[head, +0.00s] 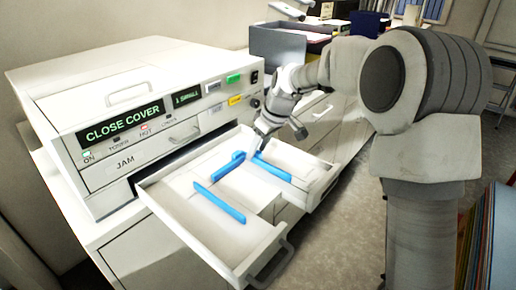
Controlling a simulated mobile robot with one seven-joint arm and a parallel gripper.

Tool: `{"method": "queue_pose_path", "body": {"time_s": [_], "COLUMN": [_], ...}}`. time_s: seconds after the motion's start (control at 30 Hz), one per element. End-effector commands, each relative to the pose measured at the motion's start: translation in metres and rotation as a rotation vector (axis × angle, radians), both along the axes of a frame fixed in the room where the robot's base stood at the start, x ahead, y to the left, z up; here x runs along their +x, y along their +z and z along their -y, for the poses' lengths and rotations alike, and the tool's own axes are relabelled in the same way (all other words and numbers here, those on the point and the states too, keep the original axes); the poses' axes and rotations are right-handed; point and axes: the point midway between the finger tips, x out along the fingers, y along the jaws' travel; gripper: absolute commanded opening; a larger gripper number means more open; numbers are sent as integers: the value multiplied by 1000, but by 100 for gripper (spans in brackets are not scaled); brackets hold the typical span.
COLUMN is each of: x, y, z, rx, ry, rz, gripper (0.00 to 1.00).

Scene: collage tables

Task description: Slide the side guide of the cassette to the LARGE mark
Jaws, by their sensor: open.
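The cassette (154,199) is a white open tray pulled out of the front of a copier-like machine. Inside it are several blue guide pieces: a long bar (219,203) at the left, a piece with a raised end (229,167) in the middle, and a bar (273,168) at the right. I cannot tell which is the side guide. No LARGE mark is readable. My gripper (258,149) is open and points down at the back of the cassette, close to the far ends of the middle and right blue pieces. I cannot tell whether it touches them.
The machine (150,85) stands behind the cassette, with displays reading "CLOSE COVER" and a smaller line ending in what looks like "SMALL". A dark open bin (285,40) stands behind my arm. Colourful upright sheets (490,240) are at the right. Grey floor (340,220) is clear.

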Motion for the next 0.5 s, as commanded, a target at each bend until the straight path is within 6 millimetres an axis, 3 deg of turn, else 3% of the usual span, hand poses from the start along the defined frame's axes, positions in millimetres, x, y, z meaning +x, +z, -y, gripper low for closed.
{"method": "queue_pose_path", "body": {"time_s": [0.27,0.5], "x": [0,0], "y": [-1,-1], "z": [0,0], "rx": [0,0], "ry": [0,0], "rz": [0,0], "gripper": [51,8]}}
